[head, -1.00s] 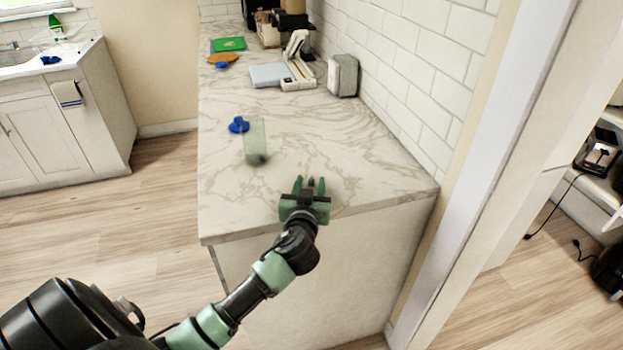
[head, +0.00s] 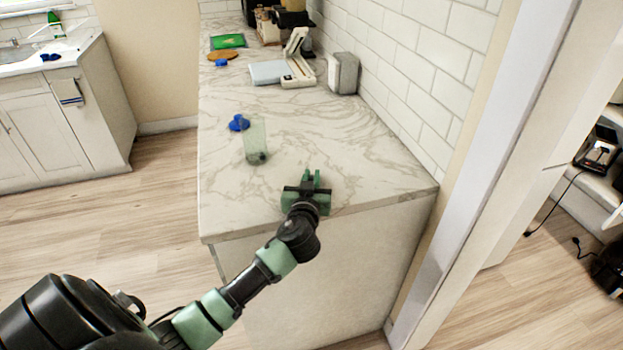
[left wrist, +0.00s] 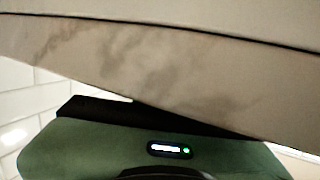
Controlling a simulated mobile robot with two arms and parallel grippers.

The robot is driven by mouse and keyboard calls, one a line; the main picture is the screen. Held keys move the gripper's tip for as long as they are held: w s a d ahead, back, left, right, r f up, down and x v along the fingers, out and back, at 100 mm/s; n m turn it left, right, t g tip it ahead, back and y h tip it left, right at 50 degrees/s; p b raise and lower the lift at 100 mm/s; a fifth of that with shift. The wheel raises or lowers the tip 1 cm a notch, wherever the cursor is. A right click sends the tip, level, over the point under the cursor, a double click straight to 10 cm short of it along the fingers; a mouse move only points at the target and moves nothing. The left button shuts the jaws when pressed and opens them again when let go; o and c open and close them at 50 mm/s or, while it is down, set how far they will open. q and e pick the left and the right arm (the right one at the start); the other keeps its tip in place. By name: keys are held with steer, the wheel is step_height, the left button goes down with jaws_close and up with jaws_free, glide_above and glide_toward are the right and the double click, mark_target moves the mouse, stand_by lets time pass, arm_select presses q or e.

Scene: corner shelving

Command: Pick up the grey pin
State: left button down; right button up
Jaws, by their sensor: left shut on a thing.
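My left gripper (head: 311,175) is low at the near end of the marble counter (head: 350,165), with its fingers pointing away from me. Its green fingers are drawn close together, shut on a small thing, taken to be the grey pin. The pin is too small and too hidden between the fingers to make out. The left wrist view shows the green gripper body (left wrist: 150,150) beside a marbled slab, and neither fingertips nor pin show there. My right gripper is in no view.
A clear container (head: 255,138) with a dark end and a blue object (head: 239,123) are on the counter left of the gripper. A white device (head: 297,70) and a grey box (head: 343,73) stand farther back. A tiled wall (head: 420,70) bounds the right side.

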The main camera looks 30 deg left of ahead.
arm_select(q)
step_height(320, 180, up, 20)
stand_by(0.4)
steer(key=shift+f, duration=0.1)
